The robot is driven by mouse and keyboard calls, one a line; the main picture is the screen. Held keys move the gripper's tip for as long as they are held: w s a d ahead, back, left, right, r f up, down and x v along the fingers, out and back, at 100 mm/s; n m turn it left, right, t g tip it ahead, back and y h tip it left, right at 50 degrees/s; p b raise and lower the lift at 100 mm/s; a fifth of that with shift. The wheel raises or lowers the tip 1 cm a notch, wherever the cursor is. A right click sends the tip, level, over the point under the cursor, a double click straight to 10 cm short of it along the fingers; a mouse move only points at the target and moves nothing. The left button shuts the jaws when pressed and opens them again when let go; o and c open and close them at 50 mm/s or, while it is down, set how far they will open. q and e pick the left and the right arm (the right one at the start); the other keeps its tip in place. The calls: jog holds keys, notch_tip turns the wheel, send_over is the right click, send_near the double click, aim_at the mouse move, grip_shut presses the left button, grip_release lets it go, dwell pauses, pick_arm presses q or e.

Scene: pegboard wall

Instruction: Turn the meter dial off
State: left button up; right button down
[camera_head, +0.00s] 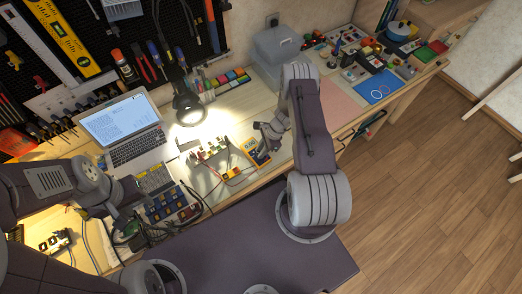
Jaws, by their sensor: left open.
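A yellow multimeter (256,152) lies on the workbench near its front edge, right of a small board with wires. Its dial is too small to read from here. My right gripper (267,134) is just above and to the right of the meter, close to its upper end. I cannot tell whether it touches the meter or how far its fingers are apart. My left gripper (125,212) is open low at the left, in front of the laptop, near a cluster of dark parts and cables. It is well away from the meter.
An open laptop (121,127) stands at the back left, with a lit lamp (189,105) beside it. Wired boards (210,152) lie left of the meter. A pink mat (340,106) and a grey box (277,46) are to the right. Tools hang on the pegboard.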

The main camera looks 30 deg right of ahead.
jog(key=shift+n+b, duration=0.3)
jog(key=shift+b, duration=0.05)
jog(key=shift+w+n+g+b, duration=0.15)
jog(key=shift+n+g+b, duration=0.25)
jog(key=shift+n+b, duration=0.25)
dwell(0.5)
dwell(0.8)
jog(key=c, duration=1.2)
grip_release()
jog(key=shift+r, duration=0.15)
jog(key=b+v, duration=0.2)
jog(key=v, duration=0.7)
